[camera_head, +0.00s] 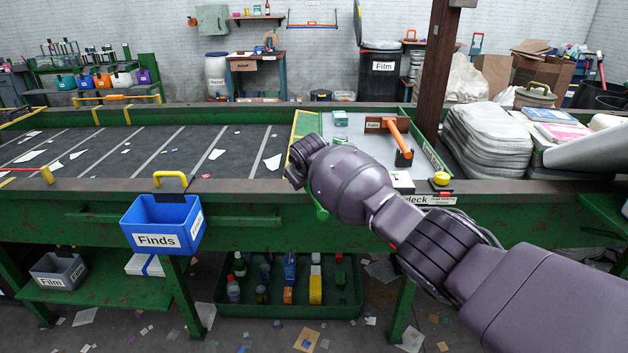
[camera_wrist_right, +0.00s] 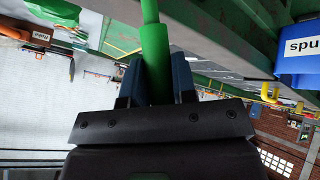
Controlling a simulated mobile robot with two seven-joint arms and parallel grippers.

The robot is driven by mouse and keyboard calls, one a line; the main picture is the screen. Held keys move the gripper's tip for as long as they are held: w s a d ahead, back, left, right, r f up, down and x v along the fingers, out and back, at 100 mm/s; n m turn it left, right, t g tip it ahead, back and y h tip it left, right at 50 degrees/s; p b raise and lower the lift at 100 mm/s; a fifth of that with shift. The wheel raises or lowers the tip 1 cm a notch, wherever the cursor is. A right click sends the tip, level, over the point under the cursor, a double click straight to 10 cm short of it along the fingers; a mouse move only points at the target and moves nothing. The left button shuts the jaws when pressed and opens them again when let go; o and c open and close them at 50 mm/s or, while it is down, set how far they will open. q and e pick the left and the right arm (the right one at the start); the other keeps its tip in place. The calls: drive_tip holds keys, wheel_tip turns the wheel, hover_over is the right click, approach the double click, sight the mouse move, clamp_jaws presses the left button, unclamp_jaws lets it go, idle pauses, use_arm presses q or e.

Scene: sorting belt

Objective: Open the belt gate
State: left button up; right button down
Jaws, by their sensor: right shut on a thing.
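My right arm comes in from the right in the head view and reaches to the front rail between belt and deck. Its fingers are hidden there behind the wrist. In the right wrist view, my right gripper (camera_wrist_right: 157,78) is shut on a green handle (camera_wrist_right: 155,48), one dark finger on each side. A bit of a green bar (camera_head: 319,207) shows below my wrist in the head view. A yellow-green strip (camera_head: 303,123), perhaps part of the gate, stands at the belt's right end. Whether the gate is open cannot be told. My left gripper is not in view.
The dark belt (camera_head: 140,140) carries scattered scraps. An orange-handled tool (camera_head: 397,136) and a yellow knob (camera_head: 441,178) are on the deck side, near my forearm. A blue Finds bin (camera_head: 160,224) hangs on the front. A brown post (camera_head: 436,70) rises behind the deck.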

use_arm(q)
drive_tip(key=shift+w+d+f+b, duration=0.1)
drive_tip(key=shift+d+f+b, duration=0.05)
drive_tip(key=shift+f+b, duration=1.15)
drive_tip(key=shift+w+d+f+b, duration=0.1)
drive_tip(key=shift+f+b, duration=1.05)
drive_tip(key=shift+b, duration=0.2)
use_arm(e)
drive_tip(key=shift+a+f+n+h, duration=0.45)
drive_tip(key=shift+a+f+h, duration=0.5)
drive_tip(key=shift+a+h, duration=0.15)
drive_tip(key=shift+a+f+n+h, duration=0.45)
drive_tip(key=shift+a+f+h, duration=0.55)
drive_tip(key=shift+a, duration=0.2)
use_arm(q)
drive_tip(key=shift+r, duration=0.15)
use_arm(e)
drive_tip(key=shift+r, duration=0.15)
drive_tip(key=c, duration=0.9)
unclamp_jaws()
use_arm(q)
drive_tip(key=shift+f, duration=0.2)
use_arm(e)
drive_tip(key=shift+r, duration=0.1)
